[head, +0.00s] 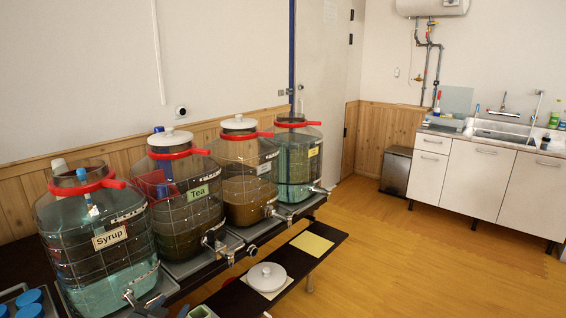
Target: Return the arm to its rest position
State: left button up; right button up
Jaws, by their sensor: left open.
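My left gripper (160,305) shows only in part at the bottom edge of the head view, dark and open, below the tap of the Syrup jar. I see nothing between its fingers, and most of that arm is out of the picture. The Syrup jar (98,262) is leftmost, with teal liquid, a red collar and no lid. The Tea jar (190,230) holds brown liquid and has a white lid. A third jar (243,195) with brown liquid has a white lid. The farthest jar (294,160) holds green liquid and has a yellow label. My right gripper is not in view.
A low dark bench (323,234) in front of the jars bears a white lid (267,277) and a yellow sheet (312,244). Blue-topped items (29,297) stand at the lower left. The wooden floor (420,270) is clear towards the white sink cabinets (484,182).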

pick_arm(q)
jog(key=s+d+f+g+h, duration=0.1)
jog(key=s+d+f, duration=0.2)
jog(key=s, duration=0.6)
jog(key=s+d+f+g, duration=0.1)
jog(key=s+d+f, duration=0.2)
jog(key=s, duration=0.6)
jog(key=s+d+f+g+h, duration=0.1)
jog(key=s+d+f, duration=0.3)
jog(key=s, duration=0.5)
jog(key=shift+s+d+n+g+h, duration=0.3)
jog(key=shift+d+n+g, duration=0.15)
jog(key=shift+d, duration=0.45)
